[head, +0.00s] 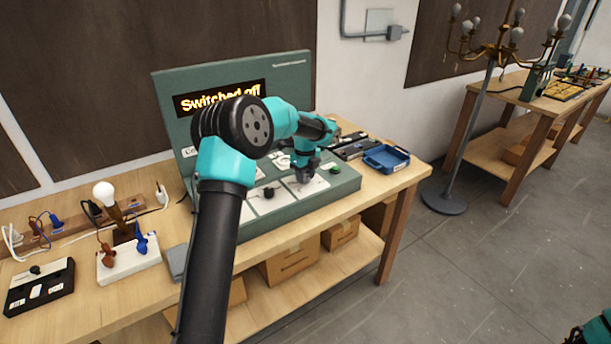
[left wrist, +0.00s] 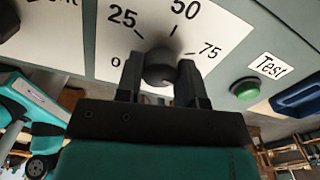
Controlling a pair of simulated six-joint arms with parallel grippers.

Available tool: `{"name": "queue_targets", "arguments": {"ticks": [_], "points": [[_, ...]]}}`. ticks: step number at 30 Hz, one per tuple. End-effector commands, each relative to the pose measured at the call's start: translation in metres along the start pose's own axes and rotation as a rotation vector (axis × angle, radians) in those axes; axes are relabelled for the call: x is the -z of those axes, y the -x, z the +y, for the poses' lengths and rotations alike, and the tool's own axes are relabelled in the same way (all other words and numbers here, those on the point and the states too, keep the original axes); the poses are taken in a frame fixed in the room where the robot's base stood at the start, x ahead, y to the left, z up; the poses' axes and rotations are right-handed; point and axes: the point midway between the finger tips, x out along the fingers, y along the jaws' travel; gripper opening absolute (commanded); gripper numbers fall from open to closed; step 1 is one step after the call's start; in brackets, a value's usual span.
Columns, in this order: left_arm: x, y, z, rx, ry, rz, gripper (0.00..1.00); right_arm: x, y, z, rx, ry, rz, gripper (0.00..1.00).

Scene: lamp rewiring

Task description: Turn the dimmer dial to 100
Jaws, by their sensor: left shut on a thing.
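The dimmer dial (left wrist: 160,68) is a dark round knob on a white plate marked 0, 25, 50 and 75 in the left wrist view. The 100 mark does not show, and I cannot make out where the dial points. My left gripper (left wrist: 158,78) is shut on the dial, one finger on each side. In the head view my left gripper (head: 305,176) is at the right part of the green panel's sloping base (head: 335,200) and hides the dial. The panel's display (head: 222,97) reads "Switched off".
A green button (left wrist: 245,88) labelled "Test" is right of the dial. A blue tray (head: 388,158) lies behind the panel's right end. A lit-looking bulb (head: 104,192), plugs and a dark box (head: 40,285) stand at left. A candelabra lamp (head: 487,90) stands right.

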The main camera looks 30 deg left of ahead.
Motion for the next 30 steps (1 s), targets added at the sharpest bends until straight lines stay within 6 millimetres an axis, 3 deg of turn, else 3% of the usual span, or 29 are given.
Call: {"name": "queue_targets", "arguments": {"ticks": [12,29,30], "points": [[-0.0002,0.0007,-0.0002,0.001,-0.26,-0.001,0.12,0.0,0.0,0.0,0.0,0.0,0.0,0.66],[-0.0002,0.0007,-0.0003,0.001,-0.307,-0.001,0.12,0.0,0.0,0.0,0.0,0.0,0.0,0.66],[-0.0002,0.0007,-0.0003,0.001,-0.307,-0.001,0.37,0.0,0.0,0.0,0.0,0.0,0.0,0.66]]}}
